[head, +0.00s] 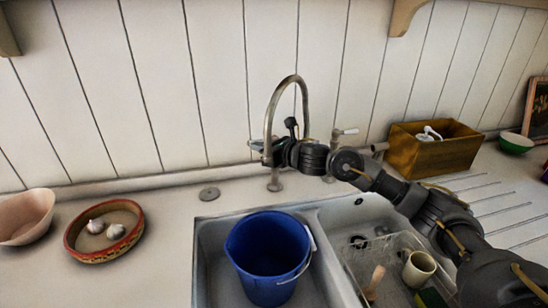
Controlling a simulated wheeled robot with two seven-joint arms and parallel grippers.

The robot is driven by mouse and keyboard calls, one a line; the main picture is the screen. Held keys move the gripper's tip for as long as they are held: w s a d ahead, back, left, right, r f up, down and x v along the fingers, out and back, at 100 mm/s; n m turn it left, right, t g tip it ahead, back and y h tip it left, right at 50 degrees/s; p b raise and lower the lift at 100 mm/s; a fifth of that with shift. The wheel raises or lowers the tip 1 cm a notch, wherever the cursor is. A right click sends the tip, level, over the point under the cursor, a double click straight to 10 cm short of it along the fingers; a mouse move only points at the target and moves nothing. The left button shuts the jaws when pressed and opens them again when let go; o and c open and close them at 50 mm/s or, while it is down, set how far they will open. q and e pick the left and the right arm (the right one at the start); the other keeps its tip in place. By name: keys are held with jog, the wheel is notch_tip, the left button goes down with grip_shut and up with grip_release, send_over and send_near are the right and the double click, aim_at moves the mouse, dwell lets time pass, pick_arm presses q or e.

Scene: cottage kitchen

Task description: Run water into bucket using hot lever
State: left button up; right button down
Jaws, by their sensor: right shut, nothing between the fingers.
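The blue bucket (266,240) stands upright in the left basin of the sink, its thin handle folded to the right side. Its inside is dark, and I cannot tell whether it holds water. The tap (273,105) has a tall curved metal spout behind the sink, and I see no stream from it. A white-tipped lever (346,131) shows on its right. The left, presumably hot, lever is largely hidden by my right gripper. My right gripper (264,149) is shut and empty at the tap's left side; I cannot tell whether it touches the lever. My left gripper is out of view.
The right basin (347,211) holds a wire rack with a cream cup (419,268). A wooden box (433,149) and a green bowl (515,143) stand at the back right. A red-rimmed dish (75,243) with garlic and a pinkish bowl (25,217) sit left.

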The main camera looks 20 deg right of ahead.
jog(key=shift+w+a+r, duration=0.1)
jog(key=shift+w, duration=0.05)
dwell(0.5)
jog(key=b+v, duration=0.3)
jog(key=v, duration=0.8)
jog(key=shift+w, duration=0.1)
